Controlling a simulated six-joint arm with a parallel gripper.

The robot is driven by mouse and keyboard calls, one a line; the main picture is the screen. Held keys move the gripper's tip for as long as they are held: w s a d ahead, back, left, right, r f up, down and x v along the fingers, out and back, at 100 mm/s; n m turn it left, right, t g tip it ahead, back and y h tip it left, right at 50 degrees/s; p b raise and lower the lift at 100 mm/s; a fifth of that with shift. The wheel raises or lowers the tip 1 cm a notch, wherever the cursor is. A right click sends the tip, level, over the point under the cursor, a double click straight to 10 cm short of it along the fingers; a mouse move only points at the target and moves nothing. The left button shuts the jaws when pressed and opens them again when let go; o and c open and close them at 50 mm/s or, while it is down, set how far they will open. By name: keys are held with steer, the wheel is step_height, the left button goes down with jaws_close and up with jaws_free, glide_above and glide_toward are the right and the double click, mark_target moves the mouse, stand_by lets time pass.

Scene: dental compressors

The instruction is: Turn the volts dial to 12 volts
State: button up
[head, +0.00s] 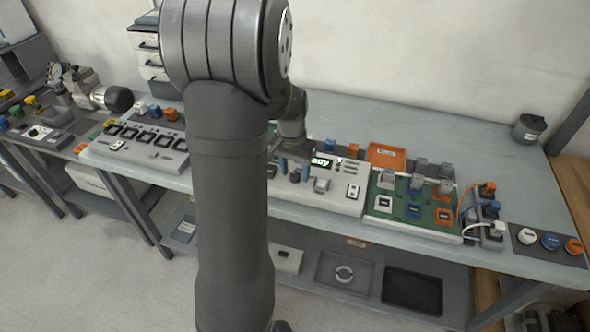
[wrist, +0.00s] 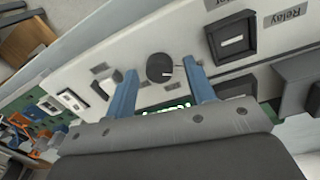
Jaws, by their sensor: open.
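The dial (wrist: 160,68) is a round black knob with a short white pointer mark, on a light panel in the wrist view. The mark points towards the right finger in that view. My gripper (wrist: 159,67) is open, with one blue finger on each side of the dial and a gap showing to each. I cannot tell whether the fingertips reach down to the panel. The dial's scale and label are not readable. In the head view my gripper (head: 294,169) is over the white panel box (head: 335,195), and the dial cannot be made out there.
A lit green display (head: 321,162) is beside my gripper. Switches, including a Relay block (wrist: 286,40), surround the dial. A green circuit board (head: 412,212) lies right of the panel, and an orange tray (head: 386,156) lies behind. The back of the bench is mostly clear.

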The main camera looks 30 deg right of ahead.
steer(key=shift+f, duration=0.1)
steer(key=c, duration=1)
steer(key=shift+m, duration=0.4)
steer(key=m, duration=0.4)
steer(key=shift+d+m, duration=0.1)
steer(key=shift+m, duration=0.3)
steer(key=m, duration=0.6)
steer(key=shift+y, duration=0.3)
steer(key=o, duration=1)
steer(key=shift+s, duration=0.1)
